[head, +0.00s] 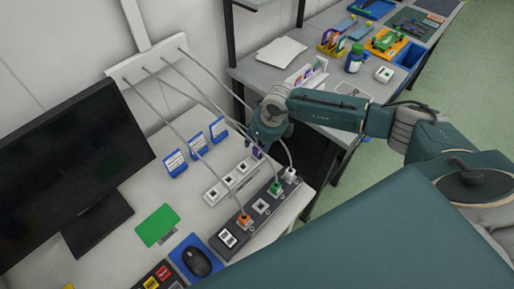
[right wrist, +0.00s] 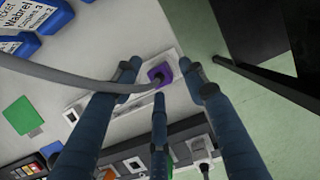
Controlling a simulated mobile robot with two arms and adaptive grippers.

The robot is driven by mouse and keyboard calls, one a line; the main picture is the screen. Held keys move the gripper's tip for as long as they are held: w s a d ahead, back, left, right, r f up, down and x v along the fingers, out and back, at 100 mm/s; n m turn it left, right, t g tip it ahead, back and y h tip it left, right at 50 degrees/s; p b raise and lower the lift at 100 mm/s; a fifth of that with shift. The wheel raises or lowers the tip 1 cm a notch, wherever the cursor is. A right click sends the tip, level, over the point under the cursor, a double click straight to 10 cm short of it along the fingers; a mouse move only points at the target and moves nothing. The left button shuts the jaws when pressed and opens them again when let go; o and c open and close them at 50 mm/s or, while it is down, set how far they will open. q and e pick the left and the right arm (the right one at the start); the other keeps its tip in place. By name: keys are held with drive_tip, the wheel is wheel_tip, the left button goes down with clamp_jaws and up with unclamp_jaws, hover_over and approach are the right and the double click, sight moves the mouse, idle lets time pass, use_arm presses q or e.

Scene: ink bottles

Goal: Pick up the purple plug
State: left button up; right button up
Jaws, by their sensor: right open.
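The purple plug (head: 257,153) sits at the far end of the white socket strip (head: 217,193), with a grey cable running from it. In the right wrist view the purple plug (right wrist: 160,75) shows between my fingers, its cable leading off to the left. My right gripper (head: 266,137) hangs just above the plug and partly hides it in the head view. In the right wrist view my right gripper (right wrist: 166,82) is open, with its fingers spread around the plug; I cannot tell whether any finger touches it. My left gripper is not in view.
A dark strip in front holds an orange plug (head: 243,219), a green plug (head: 275,187) and a white plug (head: 290,175). Grey cables run from a wall panel (head: 150,65) near my gripper. Blue labelled boxes (head: 175,163) and a monitor (head: 65,165) stand left.

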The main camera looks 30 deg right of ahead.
sight(258, 148)
drive_tip(key=shift+w+f, duration=0.1)
drive_tip(key=shift+f, duration=0.3)
drive_tip(key=c, duration=1)
drive_tip(key=shift+o, duration=0.2)
drive_tip(key=shift+r, duration=0.1)
drive_tip(key=shift+r, duration=0.6)
wheel_tip(258, 148, up, 19)
drive_tip(key=b, duration=0.5)
